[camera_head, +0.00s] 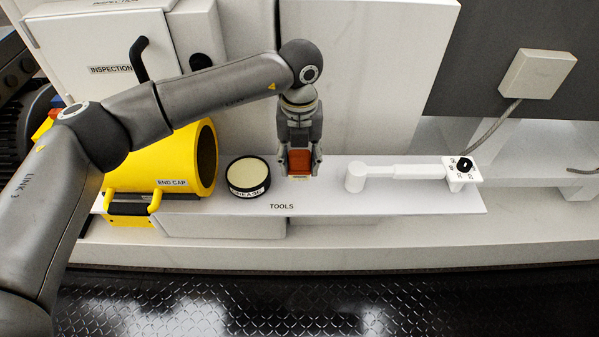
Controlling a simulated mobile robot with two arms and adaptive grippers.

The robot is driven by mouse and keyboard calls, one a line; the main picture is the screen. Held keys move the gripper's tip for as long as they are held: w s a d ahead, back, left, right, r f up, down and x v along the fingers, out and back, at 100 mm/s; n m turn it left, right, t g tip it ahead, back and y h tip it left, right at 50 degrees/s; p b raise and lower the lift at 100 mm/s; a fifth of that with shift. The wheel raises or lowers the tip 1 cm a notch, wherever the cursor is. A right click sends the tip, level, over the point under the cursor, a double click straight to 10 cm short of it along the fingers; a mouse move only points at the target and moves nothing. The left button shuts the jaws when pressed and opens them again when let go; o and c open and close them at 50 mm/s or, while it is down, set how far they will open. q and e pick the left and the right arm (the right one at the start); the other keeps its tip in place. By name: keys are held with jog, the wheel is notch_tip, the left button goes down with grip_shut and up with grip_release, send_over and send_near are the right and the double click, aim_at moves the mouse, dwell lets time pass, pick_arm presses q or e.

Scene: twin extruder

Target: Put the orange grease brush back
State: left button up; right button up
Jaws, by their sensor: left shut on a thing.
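The orange grease brush (300,163) is upright between the fingers of my left gripper (299,160). The gripper points down and is shut on the brush. Pale bristles show at the brush's lower end, right at the white shelf marked TOOLS (330,203). I cannot tell whether they touch the shelf. The round black grease tin (248,175), with a pale top and a GREASE label, stands on the shelf just left of the gripper. My right gripper is not in view.
A yellow END CAP cylinder (168,165) with a handle stands left of the tin. A white hammer-shaped tool (400,172) lies right of the gripper, beside a small dial block (462,170). The shelf's front strip is clear. A white INSPECTION cabinet (100,50) stands behind.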

aim_at(300, 151)
pick_arm(q)
notch_tip(300, 151, down, 4)
jog(key=shift+f+p, duration=0.2)
jog(key=shift+p, duration=0.1)
jog(key=shift+f+b, duration=0.35)
jog(key=o, duration=1)
jog(key=shift+r, duration=0.1)
jog(key=shift+p, duration=0.35)
jog(key=r, duration=0.3)
jog(key=r+b, duration=0.1)
jog(key=r, duration=0.2)
jog(key=r+b, duration=0.1)
jog(key=r, duration=0.2)
jog(key=shift+w+r, duration=0.25)
jog(key=shift+r, duration=0.65)
